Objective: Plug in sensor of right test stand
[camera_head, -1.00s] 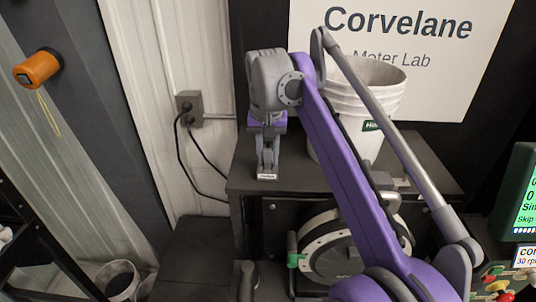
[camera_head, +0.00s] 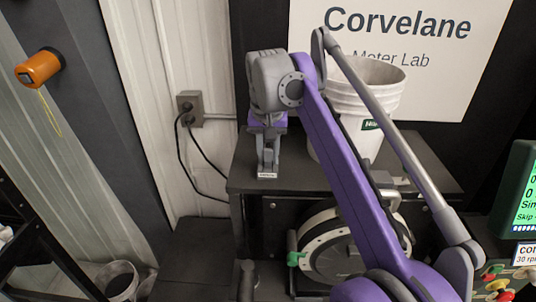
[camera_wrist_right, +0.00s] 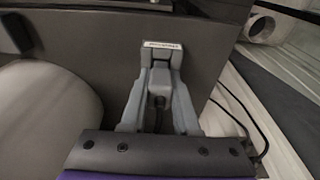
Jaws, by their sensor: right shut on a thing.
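My right gripper (camera_head: 267,168) points down over the top of the dark test stand (camera_head: 300,176), near its left front edge. In the right wrist view its grey fingers (camera_wrist_right: 161,62) close around a small grey connector (camera_wrist_right: 158,88) with a dark lead below it. A small white label (camera_wrist_right: 161,44) sits at the fingertips; its text is unreadable. It also shows in the head view (camera_head: 267,176). Below the stand's top is a round meter (camera_head: 325,250) with a pale rim and a green part, partly hidden by my right arm. The socket cannot be made out. My left gripper is out of view.
A white bucket (camera_head: 375,95) stands behind my right arm on the stand. A wall outlet (camera_head: 190,108) with hanging black cords is at left. A green-screened display (camera_head: 524,195) and coloured knobs (camera_head: 496,283) are at right. An orange reel (camera_head: 40,68) hangs at far left.

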